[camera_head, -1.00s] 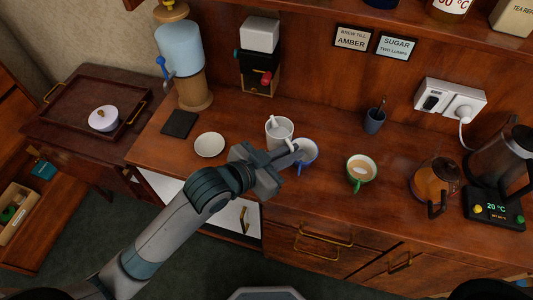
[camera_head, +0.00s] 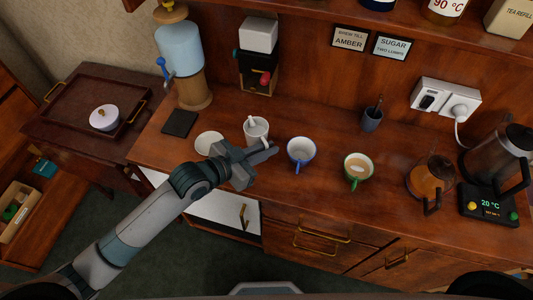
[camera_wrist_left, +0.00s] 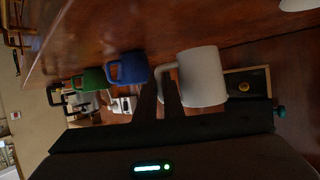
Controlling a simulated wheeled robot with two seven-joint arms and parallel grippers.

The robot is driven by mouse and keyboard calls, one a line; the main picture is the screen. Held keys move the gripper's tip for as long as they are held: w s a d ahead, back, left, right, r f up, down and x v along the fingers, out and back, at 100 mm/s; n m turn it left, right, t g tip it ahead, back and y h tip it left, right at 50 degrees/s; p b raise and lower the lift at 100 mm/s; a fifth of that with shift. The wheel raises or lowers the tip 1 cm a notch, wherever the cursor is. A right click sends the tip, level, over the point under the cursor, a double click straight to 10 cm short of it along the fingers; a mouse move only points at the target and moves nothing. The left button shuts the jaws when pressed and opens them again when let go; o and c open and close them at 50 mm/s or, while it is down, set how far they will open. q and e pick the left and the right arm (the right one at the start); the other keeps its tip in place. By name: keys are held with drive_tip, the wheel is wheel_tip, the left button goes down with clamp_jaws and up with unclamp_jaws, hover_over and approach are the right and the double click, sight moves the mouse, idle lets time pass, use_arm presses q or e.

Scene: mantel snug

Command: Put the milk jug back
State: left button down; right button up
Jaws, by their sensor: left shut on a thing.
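The white milk jug (camera_head: 256,131) is at my left gripper (camera_head: 266,150) over the left half of the wooden counter. The left wrist view shows the jug (camera_wrist_left: 205,78) large, with its handle between the two fingers (camera_wrist_left: 170,95). The gripper is shut on that handle. The gripper hides part of the jug's lower side in the head view, so I cannot tell whether its base touches the counter. A small white saucer (camera_head: 209,144) lies just left of the jug. My right gripper is not in view.
A blue-handled cup (camera_head: 301,150) stands right of the jug, then a green cup (camera_head: 358,168) with a pale drink. A dark square mat (camera_head: 180,123) and a water dispenser (camera_head: 181,60) are at the left. A glass teapot (camera_head: 432,178) stands at the right.

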use_arm(q)
wheel_tip(320, 180, down, 2)
drive_tip(key=shift+p, duration=0.3)
drive_tip(key=shift+f, duration=0.4)
drive_tip(key=c, duration=1.9)
unclamp_jaws()
drive_tip(key=shift+f, duration=0.1)
drive_tip(key=shift+o, duration=0.2)
drive_tip(key=shift+s, duration=0.1)
drive_tip(key=b+v, duration=0.2)
drive_tip(key=v, duration=0.9)
drive_tip(key=shift+b, duration=0.4)
drive_tip(key=shift+s+a+r, duration=0.25)
drive_tip(key=shift+a+r, duration=0.1)
